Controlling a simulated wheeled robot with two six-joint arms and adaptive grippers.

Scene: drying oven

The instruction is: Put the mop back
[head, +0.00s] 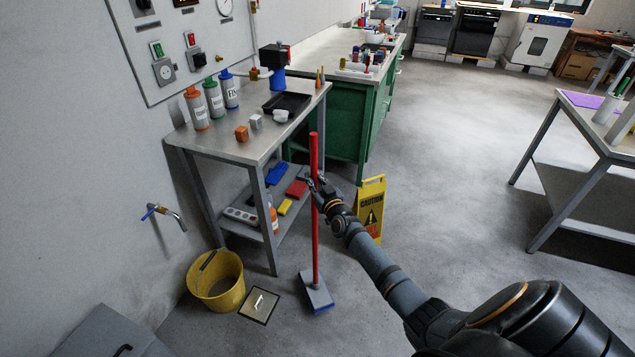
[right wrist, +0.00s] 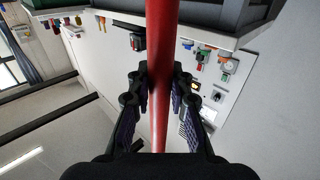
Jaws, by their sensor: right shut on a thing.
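The mop has a red pole (head: 314,225) and a flat blue-grey head (head: 317,292). It stands upright, its head at the floor in front of the steel table; I cannot tell whether the head touches the floor. My right gripper (head: 317,187) is shut on the red pole at about table-shelf height in the head view. In the right wrist view the red pole (right wrist: 162,70) runs between the two fingers of the right gripper (right wrist: 160,100). My left gripper is not in view.
A yellow bucket (head: 216,288) and a floor drain (head: 259,305) lie left of the mop head. The steel table (head: 230,148) stands behind the pole, holding bottles. A yellow caution sign (head: 371,205) stands close behind my right arm. Open floor (head: 455,150) lies to the right.

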